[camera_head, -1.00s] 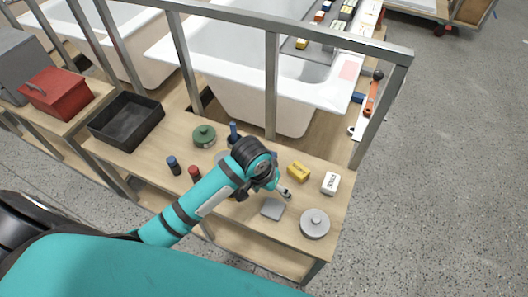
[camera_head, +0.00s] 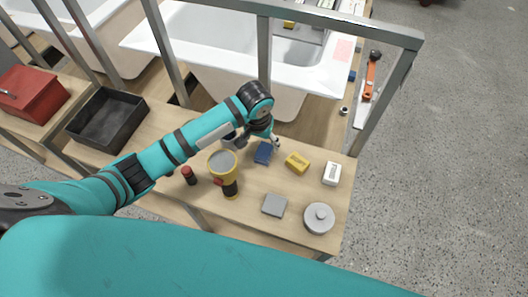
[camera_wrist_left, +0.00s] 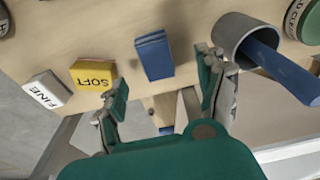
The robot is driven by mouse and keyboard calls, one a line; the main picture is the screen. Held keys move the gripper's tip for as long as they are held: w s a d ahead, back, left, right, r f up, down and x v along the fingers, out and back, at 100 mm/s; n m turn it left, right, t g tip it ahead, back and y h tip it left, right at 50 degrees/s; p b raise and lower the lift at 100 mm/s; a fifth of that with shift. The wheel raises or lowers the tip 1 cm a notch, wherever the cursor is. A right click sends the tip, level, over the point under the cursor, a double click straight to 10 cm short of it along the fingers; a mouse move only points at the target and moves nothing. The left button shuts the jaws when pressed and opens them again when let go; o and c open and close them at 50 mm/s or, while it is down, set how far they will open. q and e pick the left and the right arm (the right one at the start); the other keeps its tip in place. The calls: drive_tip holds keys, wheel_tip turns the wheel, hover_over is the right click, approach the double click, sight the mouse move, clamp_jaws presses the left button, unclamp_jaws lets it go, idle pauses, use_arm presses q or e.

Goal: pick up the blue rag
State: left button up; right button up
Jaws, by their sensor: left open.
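The blue rag (camera_head: 263,153) is a small folded block lying on the wooden bench in the head view, just below my left gripper (camera_head: 268,139). In the left wrist view the blue rag (camera_wrist_left: 154,55) lies ahead of the fingers, roughly between their lines and apart from them. My left gripper (camera_wrist_left: 162,92) is open and empty, with its two green-and-grey fingers spread. My right gripper is in neither view.
A yellow SOFT block (camera_wrist_left: 93,75) and a white FINE block (camera_wrist_left: 47,90) lie left of the rag. A grey cup (camera_wrist_left: 235,32) holding a blue-handled item stands close right.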

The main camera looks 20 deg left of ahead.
sight(264, 150)
use_arm(q)
wheel_tip(264, 150, down, 2)
drive_tip(key=shift+w+d+f, duration=0.1)
drive_tip(key=shift+d, duration=0.05)
drive_tip(key=f, duration=0.2)
drive_tip(key=w+f, duration=0.1)
drive_tip(key=f, duration=0.1)
drive_tip(key=shift+d+f, duration=0.15)
drive_tip(key=shift+d, duration=0.05)
drive_tip(key=shift+f, duration=0.35)
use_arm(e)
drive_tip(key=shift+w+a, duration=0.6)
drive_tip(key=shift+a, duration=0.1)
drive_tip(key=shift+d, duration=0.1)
use_arm(q)
drive_tip(key=c, duration=1.2)
drive_tip(key=shift+c, duration=0.2)
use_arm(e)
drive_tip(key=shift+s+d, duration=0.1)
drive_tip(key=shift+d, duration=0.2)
use_arm(q)
drive_tip(key=shift+r, duration=0.15)
